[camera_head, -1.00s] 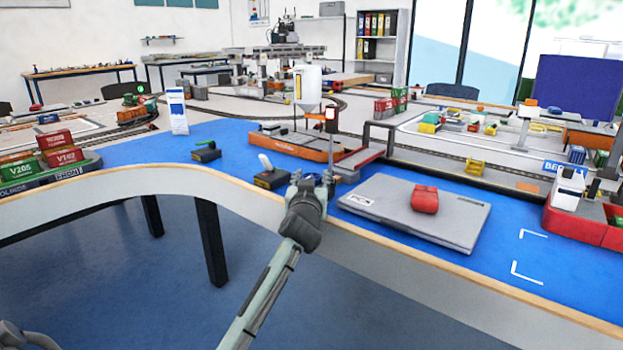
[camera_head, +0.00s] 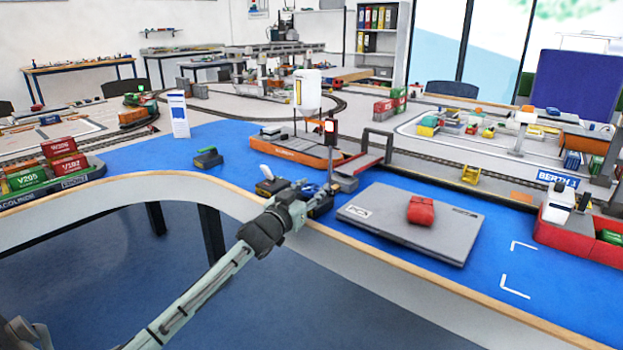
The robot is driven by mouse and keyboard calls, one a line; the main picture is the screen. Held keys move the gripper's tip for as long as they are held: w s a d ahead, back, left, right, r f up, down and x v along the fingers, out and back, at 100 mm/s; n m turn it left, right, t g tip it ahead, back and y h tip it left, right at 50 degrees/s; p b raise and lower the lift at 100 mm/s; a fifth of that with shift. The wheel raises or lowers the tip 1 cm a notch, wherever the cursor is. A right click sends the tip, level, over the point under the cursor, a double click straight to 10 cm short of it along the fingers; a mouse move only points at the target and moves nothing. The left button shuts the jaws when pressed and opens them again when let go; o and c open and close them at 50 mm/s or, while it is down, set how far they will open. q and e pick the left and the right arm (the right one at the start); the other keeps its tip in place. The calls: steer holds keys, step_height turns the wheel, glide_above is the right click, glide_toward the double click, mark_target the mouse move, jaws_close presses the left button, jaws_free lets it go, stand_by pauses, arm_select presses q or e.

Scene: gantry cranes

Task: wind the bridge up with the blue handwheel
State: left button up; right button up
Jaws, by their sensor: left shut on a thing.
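My left gripper (camera_head: 303,193) reaches in from the lower left to the table's near edge. It is shut on the blue handwheel (camera_head: 311,188), which is small and mostly hidden by the fingers. A dark box (camera_head: 321,206) shows just beside the gripper. The bridge (camera_head: 361,165) is a red deck with a dark portal frame behind the handwheel, and it looks to lie about level. A signal post (camera_head: 331,128) with a red light stands beside it. My right gripper is not in view.
A black box with a pale lever (camera_head: 270,184) stands just left of the gripper. The blue mat is clear at far right, around white corner marks.

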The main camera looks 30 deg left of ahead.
arm_select(q)
steer(key=shift+a+r+m+h, duration=0.1)
steer(key=shift+a+m+h, duration=0.1)
steer(key=shift+m+h, duration=0.9)
steer(key=shift+h, duration=0.5)
steer(key=shift+m+h, duration=0.4)
steer(key=shift+h, duration=0.2)
steer(key=m+h, duration=0.2)
steer(key=h, duration=0.1)
steer(key=shift+g, duration=0.3)
steer(key=shift+d+m+g+h, duration=0.1)
steer(key=shift+m+g+h, duration=0.3)
steer(key=shift+m+h, duration=0.55)
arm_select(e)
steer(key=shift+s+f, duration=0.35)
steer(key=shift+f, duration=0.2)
arm_select(q)
steer(key=shift+h, duration=0.35)
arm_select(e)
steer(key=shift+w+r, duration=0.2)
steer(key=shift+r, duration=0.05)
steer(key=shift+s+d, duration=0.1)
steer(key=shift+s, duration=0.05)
arm_select(q)
steer(key=o, duration=1.2)
steer(key=shift+d, duration=0.1)
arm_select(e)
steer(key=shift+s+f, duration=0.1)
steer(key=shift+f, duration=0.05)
